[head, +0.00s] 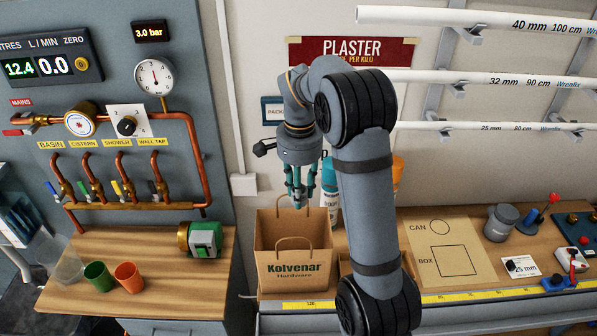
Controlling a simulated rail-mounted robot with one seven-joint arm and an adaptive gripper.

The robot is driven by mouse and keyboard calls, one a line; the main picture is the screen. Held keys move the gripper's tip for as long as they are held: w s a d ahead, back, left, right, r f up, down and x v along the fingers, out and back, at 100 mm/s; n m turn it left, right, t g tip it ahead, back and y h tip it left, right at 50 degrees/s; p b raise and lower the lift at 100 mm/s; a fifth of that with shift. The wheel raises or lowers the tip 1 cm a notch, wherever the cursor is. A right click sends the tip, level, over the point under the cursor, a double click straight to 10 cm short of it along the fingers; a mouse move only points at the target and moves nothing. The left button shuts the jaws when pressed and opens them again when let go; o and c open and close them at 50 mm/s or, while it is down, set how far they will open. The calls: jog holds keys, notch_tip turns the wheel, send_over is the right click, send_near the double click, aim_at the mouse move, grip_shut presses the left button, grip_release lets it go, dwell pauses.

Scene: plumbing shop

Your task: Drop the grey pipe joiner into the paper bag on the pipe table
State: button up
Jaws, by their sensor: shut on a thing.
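The brown paper bag (292,268), printed "Kolvenar Hardware", stands upright and open at the front left of the pipe table, with its handles up. My gripper (298,198) points down over the bag's mouth, its fingertips near the level of the back rim. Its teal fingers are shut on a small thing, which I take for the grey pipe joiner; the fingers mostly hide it. How far the fingertips are above or inside the opening is hard to tell.
My arm hides part of the table right of the bag. Bottles (329,182) stand behind the bag. A cardboard sheet (450,280) marked CAN and BOX, a grey pot (500,222) and a yellow tape (470,297) lie to the right. White pipes (480,82) hang on the wall.

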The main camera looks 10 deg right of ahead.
notch_tip(320, 180, down, 6)
jog(key=w+m+b, duration=0.1)
jog(key=m+b, duration=0.2)
jog(key=b, duration=0.2)
jog(key=shift+w, duration=0.2)
jog(key=o, duration=1)
jog(key=shift+o, duration=0.2)
jog(key=shift+r, duration=0.1)
notch_tip(320, 180, up, 12)
